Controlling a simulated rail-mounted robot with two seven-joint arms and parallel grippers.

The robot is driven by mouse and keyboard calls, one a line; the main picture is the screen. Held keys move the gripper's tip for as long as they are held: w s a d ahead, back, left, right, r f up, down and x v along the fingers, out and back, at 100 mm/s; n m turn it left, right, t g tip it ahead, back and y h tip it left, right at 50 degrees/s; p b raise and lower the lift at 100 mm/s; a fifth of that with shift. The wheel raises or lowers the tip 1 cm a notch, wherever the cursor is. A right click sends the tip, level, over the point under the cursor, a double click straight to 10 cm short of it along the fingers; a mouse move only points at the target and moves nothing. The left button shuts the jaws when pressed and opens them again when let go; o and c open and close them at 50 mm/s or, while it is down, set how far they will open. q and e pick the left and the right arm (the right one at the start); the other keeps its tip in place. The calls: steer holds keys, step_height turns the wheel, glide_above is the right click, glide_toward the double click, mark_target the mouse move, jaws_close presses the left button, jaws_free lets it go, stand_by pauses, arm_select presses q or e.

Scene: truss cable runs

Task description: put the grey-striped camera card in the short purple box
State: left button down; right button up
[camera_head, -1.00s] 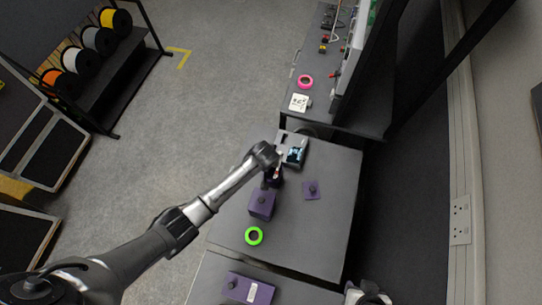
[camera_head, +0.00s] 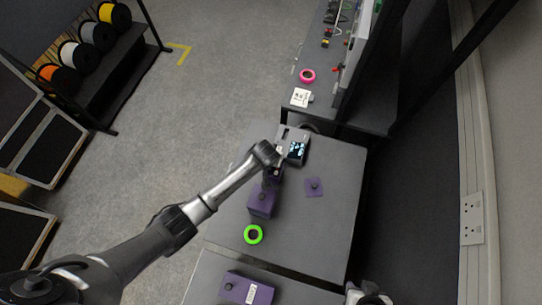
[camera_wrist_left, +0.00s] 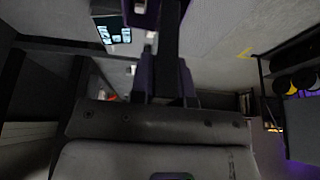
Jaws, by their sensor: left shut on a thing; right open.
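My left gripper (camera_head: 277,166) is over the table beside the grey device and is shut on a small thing. The arm hides most of that thing, so I cannot tell if it is the grey-striped camera card. A dark purple box (camera_head: 272,179) is just under the left gripper, partly hidden. A purple box with a knob on top (camera_head: 262,201) stands just in front of it. The left wrist view shows purple parts (camera_wrist_left: 146,80) beside a dark bar. My right gripper (camera_head: 368,293) is open at the bottom edge, far from these.
A grey device with a lit screen (camera_head: 297,149) stands at the table's back. A green ring (camera_head: 253,235) lies at the front. A long purple box with a white label (camera_head: 248,291) is on the nearer table. A pink ring (camera_head: 308,76) is on the far bench.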

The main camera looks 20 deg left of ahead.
arm_select(q)
steer(key=shift+s+f, duration=0.25)
stand_by(0.3)
steer(key=shift+f, duration=0.1)
stand_by(0.5)
steer(key=shift+f, duration=0.35)
steer(key=shift+f+b, duration=0.55)
steer(key=shift+f, duration=0.2)
steer(key=shift+f, duration=0.1)
steer(key=shift+f, duration=0.1)
steer(key=shift+f+b, duration=0.3)
steer(key=shift+f, duration=0.15)
steer(key=c, duration=1)
jaws_free()
